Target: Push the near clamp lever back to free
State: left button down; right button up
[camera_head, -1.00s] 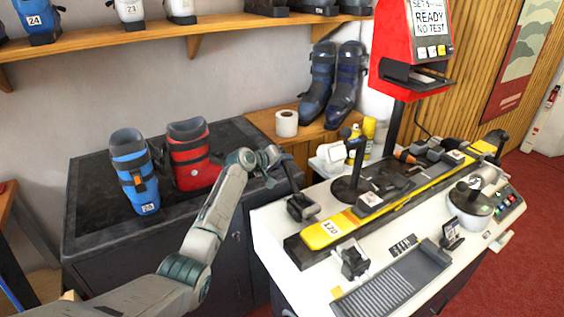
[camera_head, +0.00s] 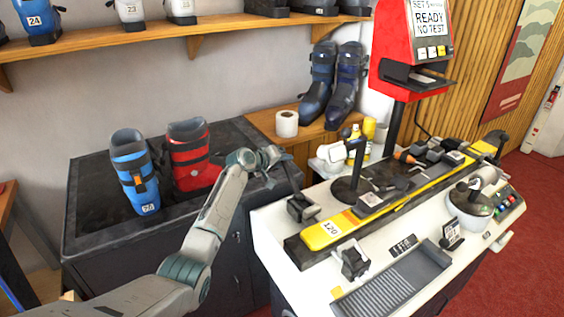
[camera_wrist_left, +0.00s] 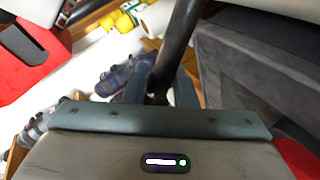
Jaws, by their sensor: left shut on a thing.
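Two black clamp blocks stand by the near end of the yellow ski (camera_head: 318,235): one behind it (camera_head: 301,208) and one in front (camera_head: 354,261). I cannot tell which part of them is the near lever. My left gripper (camera_head: 268,172) is left of the rear block, over the gap between the dark cabinet and the white bench. In the left wrist view my fingers (camera_wrist_left: 158,88) stand on either side of a dark bar (camera_wrist_left: 178,45), and the gripper is shut on it. My right gripper is not in view.
A red tester (camera_head: 409,45) rises over the white bench (camera_head: 275,232). A dark stand (camera_head: 350,190) with a white head is behind the ski. Blue (camera_head: 136,180) and red (camera_head: 193,165) boots stand on the cabinet. A grey ribbed tray (camera_head: 395,285) lies in front.

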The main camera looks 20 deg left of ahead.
pick_arm(q)
jog(key=shift+w+d+r, duration=0.15)
jog(key=shift+d+r, duration=0.1)
jog(key=shift+r, duration=0.35)
jog(key=c, duration=1.4)
grip_release()
jog(key=o, duration=0.3)
jog(key=shift+d, duration=0.2)
jog(key=shift+o, duration=0.7)
jog(key=shift+d+f, duration=0.15)
jog(key=shift+a+f, duration=0.15)
jog(key=shift+a, duration=0.15)
jog(key=shift+s+a, duration=0.3)
jog(key=shift+s, duration=0.25)
jog(key=b+v, duration=0.2)
jog(key=v, duration=0.7)
jog(key=shift+s+d+r, duration=0.25)
jog(key=shift+r, duration=0.2)
jog(key=shift+c, duration=0.4)
